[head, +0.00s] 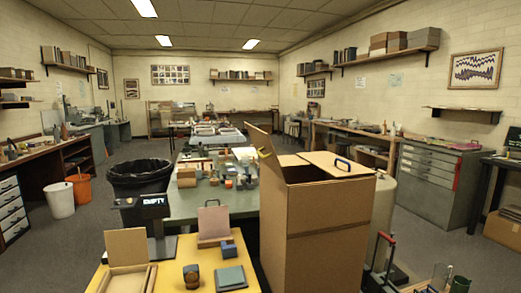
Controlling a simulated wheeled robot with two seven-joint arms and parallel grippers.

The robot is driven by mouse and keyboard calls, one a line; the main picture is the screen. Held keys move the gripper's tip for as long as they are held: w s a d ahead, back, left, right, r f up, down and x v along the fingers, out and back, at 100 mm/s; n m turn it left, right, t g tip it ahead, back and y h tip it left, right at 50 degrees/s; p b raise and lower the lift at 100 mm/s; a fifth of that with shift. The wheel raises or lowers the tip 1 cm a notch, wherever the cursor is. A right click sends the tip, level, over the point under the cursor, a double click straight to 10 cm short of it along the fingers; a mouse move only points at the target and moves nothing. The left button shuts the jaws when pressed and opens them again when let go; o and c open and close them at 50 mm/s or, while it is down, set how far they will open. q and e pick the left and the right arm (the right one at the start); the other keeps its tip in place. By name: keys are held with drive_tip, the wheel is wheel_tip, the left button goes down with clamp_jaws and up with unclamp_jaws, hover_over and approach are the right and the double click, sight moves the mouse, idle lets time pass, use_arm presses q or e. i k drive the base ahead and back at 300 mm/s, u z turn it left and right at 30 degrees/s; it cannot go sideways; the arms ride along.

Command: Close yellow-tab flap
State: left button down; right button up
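A tall cardboard box (315,230) stands right of centre in the head view. Its yellow-tab flap (259,160) stands up steeply on the left side of the top. The yellow tab (265,153) shows as a small curved piece on that flap. A second flap with a blue tab (343,164) lies roughly flat over the right part of the top. A dark gap (289,172) shows between the two flaps, and the inside is mostly hidden. Neither of my grippers is in view.
A green table (190,205) with many small objects lies behind. A pale cylinder (381,215) stands close to the box's right.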

sight(262, 140)
drive_tip(key=u, duration=0.7)
drive_tip(key=i, duration=0.55)
drive_tip(key=z, duration=2.05)
